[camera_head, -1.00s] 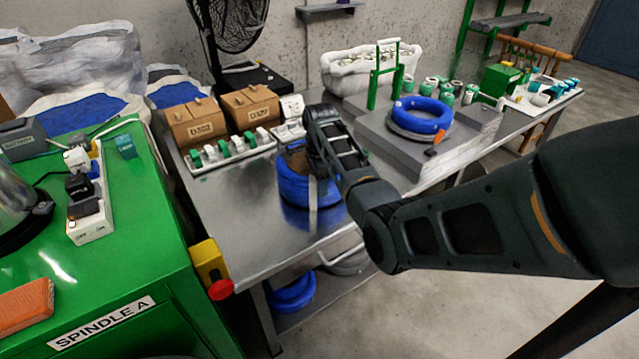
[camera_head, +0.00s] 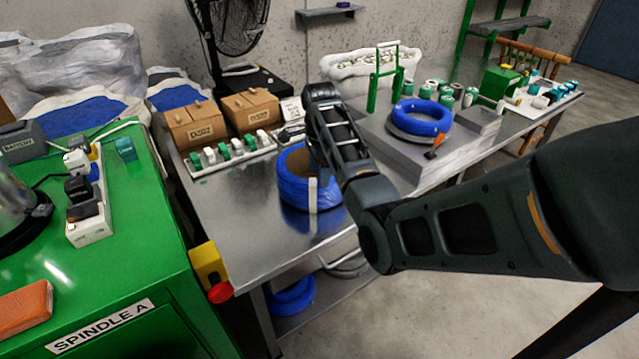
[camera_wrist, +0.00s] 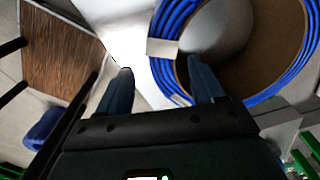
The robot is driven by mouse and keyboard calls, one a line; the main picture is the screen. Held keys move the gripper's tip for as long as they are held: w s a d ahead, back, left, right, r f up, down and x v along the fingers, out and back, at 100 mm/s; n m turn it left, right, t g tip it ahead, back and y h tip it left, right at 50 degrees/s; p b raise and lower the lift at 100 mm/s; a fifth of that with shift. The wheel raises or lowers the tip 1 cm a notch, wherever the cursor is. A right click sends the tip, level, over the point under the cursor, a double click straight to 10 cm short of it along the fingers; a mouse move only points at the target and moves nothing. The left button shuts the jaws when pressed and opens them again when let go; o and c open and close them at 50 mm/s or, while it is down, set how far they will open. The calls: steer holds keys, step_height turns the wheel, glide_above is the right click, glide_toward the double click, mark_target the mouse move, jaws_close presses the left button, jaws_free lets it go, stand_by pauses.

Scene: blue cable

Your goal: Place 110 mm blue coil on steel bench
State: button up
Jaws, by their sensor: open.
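A blue coil (camera_head: 310,190) with a brown inner core and a pale tape tab stands on the steel bench (camera_head: 235,205), near its middle. In the wrist view the blue coil (camera_wrist: 170,22) fills the upper right, with its pale tab beside the fingers. My gripper (camera_wrist: 160,64) is open. The left finger appears outside the coil's ring and the right finger over its inner side; neither visibly grips it. In the head view my arm hides the fingers and part of the coil's right side.
Another blue coil (camera_head: 420,118) lies on a grey raised block (camera_head: 400,155) at the right. Cardboard boxes (camera_head: 195,125) and a strip of green and white parts (camera_head: 232,152) line the bench's back. A green cabinet (camera_head: 140,210) stands left. Bare bench lies left of the standing coil.

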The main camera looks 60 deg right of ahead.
step_height(320, 180, up, 6)
steer(key=shift+r, duration=0.2)
